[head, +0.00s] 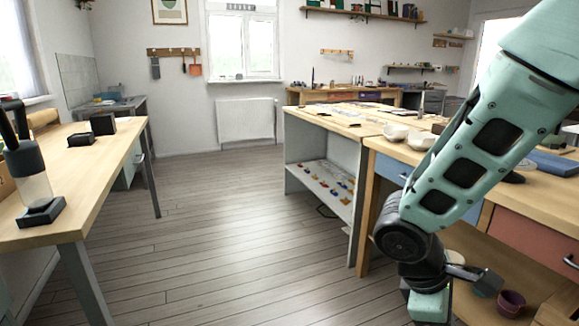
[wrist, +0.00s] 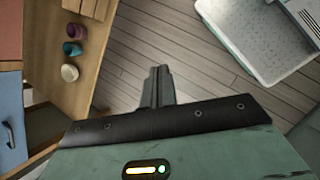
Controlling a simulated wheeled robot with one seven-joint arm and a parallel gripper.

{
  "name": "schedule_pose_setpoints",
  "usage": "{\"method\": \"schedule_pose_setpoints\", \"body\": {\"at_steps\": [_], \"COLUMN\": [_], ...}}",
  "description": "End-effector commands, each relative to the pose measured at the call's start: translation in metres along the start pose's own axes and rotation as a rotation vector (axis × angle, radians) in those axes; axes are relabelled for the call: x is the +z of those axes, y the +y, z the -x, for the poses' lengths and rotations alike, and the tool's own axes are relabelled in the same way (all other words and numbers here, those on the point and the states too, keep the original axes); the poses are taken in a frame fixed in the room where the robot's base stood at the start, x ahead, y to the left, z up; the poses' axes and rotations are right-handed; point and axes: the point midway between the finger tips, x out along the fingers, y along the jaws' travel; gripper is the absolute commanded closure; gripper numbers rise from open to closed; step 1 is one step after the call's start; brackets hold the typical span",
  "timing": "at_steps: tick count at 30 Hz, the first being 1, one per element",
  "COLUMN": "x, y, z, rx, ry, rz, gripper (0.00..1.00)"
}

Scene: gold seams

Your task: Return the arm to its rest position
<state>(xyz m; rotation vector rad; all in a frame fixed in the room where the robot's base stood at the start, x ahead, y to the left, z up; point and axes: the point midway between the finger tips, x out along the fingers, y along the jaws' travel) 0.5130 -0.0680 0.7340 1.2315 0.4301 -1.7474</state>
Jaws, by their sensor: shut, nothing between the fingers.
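My arm (head: 465,165) reaches down from the upper right in the head view, bent at a dark joint in front of the right-hand workbench. Its lower end hangs beside the bench's lower shelf, near the bottom edge of the picture. In the wrist view my gripper (wrist: 158,75) has its two dark fingers together, with nothing between them. The fingers are over the plank floor, apart from the bench and the cups. The fingertips are hard to make out in the head view.
Small cups, including a purple one (head: 511,303), stand on the right bench's lower shelf; the purple cup also shows in the wrist view (wrist: 76,31). White bowls (head: 396,132) sit on the bench top. A wooden table (head: 85,165) is at left. The floor (head: 220,230) between is clear.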

Motion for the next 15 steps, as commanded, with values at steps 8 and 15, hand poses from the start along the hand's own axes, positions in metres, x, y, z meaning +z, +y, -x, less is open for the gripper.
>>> {"method": "schedule_pose_setpoints", "body": {"at_steps": [8, 15], "x": [-0.004, 0.001], "y": [-0.104, -0.16], "z": [0.071, 0.106], "rx": [-0.211, -0.325], "ry": [0.308, 0.472], "rz": [-0.181, -0.292], "gripper": [1.0, 1.0]}}
